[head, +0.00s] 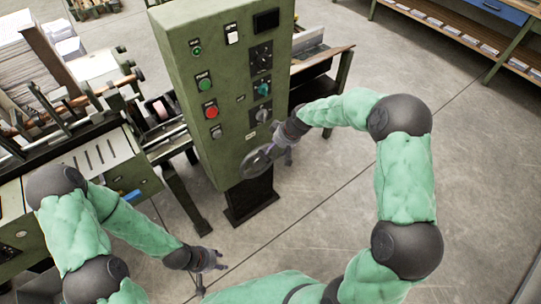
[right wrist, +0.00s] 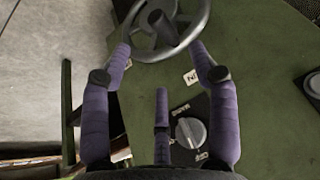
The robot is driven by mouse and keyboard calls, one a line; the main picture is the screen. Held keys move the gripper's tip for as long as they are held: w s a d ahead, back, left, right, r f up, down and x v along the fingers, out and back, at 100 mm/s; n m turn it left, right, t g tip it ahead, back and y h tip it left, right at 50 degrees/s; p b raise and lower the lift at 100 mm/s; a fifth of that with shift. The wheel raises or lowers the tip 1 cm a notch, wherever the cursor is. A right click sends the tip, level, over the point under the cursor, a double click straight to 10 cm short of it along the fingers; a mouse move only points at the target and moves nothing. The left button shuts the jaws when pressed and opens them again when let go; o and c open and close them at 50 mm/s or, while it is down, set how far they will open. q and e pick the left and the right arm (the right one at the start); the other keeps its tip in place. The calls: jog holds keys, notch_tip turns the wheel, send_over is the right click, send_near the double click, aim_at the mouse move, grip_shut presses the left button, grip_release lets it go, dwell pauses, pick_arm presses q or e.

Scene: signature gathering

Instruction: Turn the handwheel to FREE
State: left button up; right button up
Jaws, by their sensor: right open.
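The grey handwheel (head: 257,161) sits low on the front of the green control cabinet (head: 222,160). In the right wrist view the handwheel (right wrist: 143,50) shows at the top, with spokes and a dark centre knob. My right gripper (head: 284,148) is at the wheel's right side in the head view. In the right wrist view its purple fingers (right wrist: 163,55) are open, one on each side of the near rim. I cannot tell whether they touch it. A small white label (right wrist: 190,77) is beside the wheel, only partly readable. My left gripper (head: 213,261) hangs low, away from the cabinet.
A rotary switch (right wrist: 190,132) is close to the right gripper's fingers. The cabinet face has a red button (head: 211,112), a green button (head: 204,84) and other knobs. A printing machine (head: 95,160) stands on the left.

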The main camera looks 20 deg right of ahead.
aim_at(267, 156)
jog(key=b+x, duration=0.2)
jog(key=x, duration=0.6)
jog(key=shift+w+f, duration=0.1)
jog(key=shift+f, duration=0.05)
jog(key=shift+c, duration=0.3)
grip_shut()
